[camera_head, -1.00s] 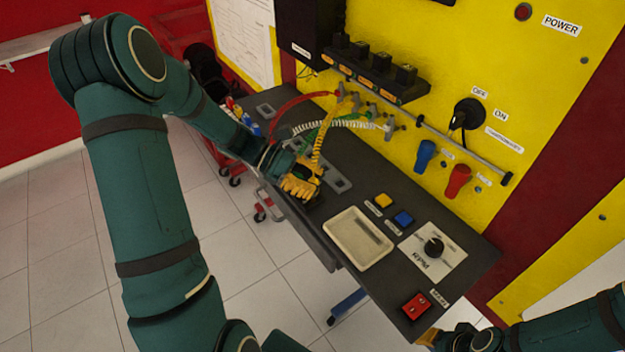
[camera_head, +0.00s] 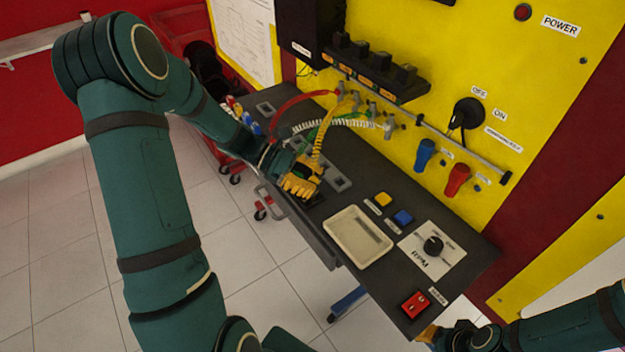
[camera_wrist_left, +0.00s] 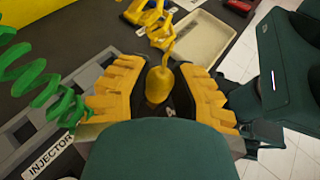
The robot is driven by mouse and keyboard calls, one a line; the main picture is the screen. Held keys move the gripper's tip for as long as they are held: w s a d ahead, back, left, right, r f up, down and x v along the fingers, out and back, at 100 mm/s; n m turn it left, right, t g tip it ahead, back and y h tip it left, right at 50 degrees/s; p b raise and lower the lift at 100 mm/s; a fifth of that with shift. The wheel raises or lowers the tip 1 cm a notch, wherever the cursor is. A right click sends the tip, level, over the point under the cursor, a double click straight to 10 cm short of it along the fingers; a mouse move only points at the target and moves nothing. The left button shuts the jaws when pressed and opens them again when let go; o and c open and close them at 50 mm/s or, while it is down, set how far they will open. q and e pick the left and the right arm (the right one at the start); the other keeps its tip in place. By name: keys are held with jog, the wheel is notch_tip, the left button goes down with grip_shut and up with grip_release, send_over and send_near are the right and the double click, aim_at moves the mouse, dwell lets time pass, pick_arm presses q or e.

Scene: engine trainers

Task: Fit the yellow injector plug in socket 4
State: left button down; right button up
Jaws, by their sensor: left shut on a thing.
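My left gripper (camera_head: 303,184) is low over the dark desk. In the left wrist view its yellow fingers (camera_wrist_left: 160,92) are closed around the yellow injector plug (camera_wrist_left: 158,86). The plug's yellow coiled cable (camera_head: 321,140) runs up to the rail on the yellow panel. A grey socket plate (camera_head: 338,179) shows just beyond the gripper. In the wrist view a grey frame (camera_wrist_left: 22,128) with an INJECTOR label lies at the left. The plug's lower end and whatever is under it are hidden. My right gripper (camera_head: 430,337) is partly in view at the bottom, its jaws unclear.
Green (camera_wrist_left: 40,80), red (camera_head: 300,98) and white (camera_head: 345,123) cables hang close to the left gripper. A cream tray (camera_head: 358,237), yellow (camera_head: 383,199) and blue (camera_head: 403,217) buttons, an RPM knob (camera_head: 433,246) and a red switch (camera_head: 415,304) occupy the near desk.

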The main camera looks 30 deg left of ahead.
pick_arm(q)
jog(key=shift+f, duration=0.5)
jog(key=c, duration=1.1)
grip_release()
jog(key=shift+c, duration=0.2)
jog(key=shift+s+a+r+p, duration=0.2)
jog(key=shift+a+r+p, duration=0.5)
jog(key=shift+a, duration=0.25)
jog(key=shift+r+p+v, duration=0.2)
jog(key=shift+p+v, duration=0.45)
jog(key=shift+v, duration=0.65)
jog(key=shift+d, duration=0.1)
notch_tip(320, 180, up, 4)
jog(key=p, duration=0.4)
jog(key=shift+r, duration=0.1)
